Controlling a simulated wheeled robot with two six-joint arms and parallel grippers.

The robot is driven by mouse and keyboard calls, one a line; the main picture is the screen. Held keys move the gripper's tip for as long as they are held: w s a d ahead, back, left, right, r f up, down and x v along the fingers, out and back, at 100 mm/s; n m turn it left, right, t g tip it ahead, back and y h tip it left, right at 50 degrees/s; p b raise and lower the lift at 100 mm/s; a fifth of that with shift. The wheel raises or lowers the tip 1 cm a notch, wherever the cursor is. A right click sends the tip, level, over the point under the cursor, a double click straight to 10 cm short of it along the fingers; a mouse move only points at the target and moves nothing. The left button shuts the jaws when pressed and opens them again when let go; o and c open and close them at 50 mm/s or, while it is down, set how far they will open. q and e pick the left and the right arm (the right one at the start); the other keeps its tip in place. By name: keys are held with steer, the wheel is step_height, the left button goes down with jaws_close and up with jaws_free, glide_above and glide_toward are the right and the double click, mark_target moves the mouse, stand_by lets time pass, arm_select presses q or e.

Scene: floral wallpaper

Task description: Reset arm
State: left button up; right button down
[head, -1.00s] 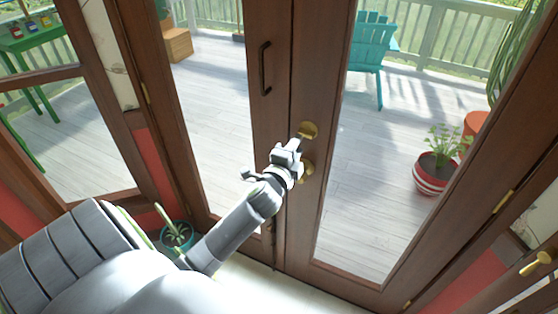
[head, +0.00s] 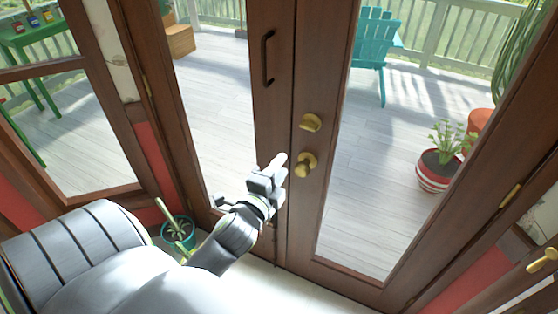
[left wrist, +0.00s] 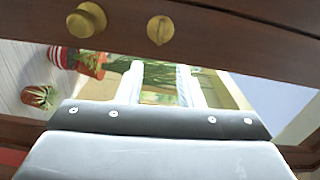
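My left gripper (head: 277,163) is in front of the wooden double door (head: 325,110), just left of and below the brass knob (head: 305,164). It looks apart from the knob. In the left wrist view, two pale fingers of my left gripper (left wrist: 160,75) stand apart with a gap between them, and nothing is held. The knob also shows there at the top left (left wrist: 87,20), with the round brass lock (left wrist: 160,30) beside it. In the head view the lock (head: 310,122) sits above the knob. The door looks closed. My right gripper is not in view.
A dark handle (head: 267,58) is on the left door panel. A potted plant in a teal pot (head: 179,234) stands on the floor at the lower left. Beyond the glass are a deck, a teal chair (head: 373,55) and a red striped pot (head: 434,176).

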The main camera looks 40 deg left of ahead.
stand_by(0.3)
arm_select(q)
steer(key=s+a+f+n+g+h, duration=0.1)
steer(key=s+f+n+g, duration=0.15)
steer(key=f, duration=0.95)
steer(key=s+f+n+g, duration=0.2)
steer(key=f+g, duration=0.1)
steer(key=f, duration=0.8)
steer(key=s+a+f+n+g+h, duration=0.1)
steer(key=s+f+n+g, duration=0.2)
steer(key=f, duration=0.9)
steer(key=s+d+f+n+g, duration=0.1)
steer(key=s+f+n+g, duration=0.1)
steer(key=s+f, duration=0.5)
steer(key=s+d+f+n+g+h, duration=0.1)
steer(key=s+d+f+n+g, duration=0.1)
steer(key=s+f, duration=0.5)
steer(key=s+d+f+n+g, duration=0.2)
steer(key=s+f, duration=0.4)
steer(key=s, duration=0.9)
steer(key=shift+s+d+f+n+g, duration=0.2)
steer(key=shift+s+f+n+g, duration=0.15)
steer(key=shift+n+g, duration=0.45)
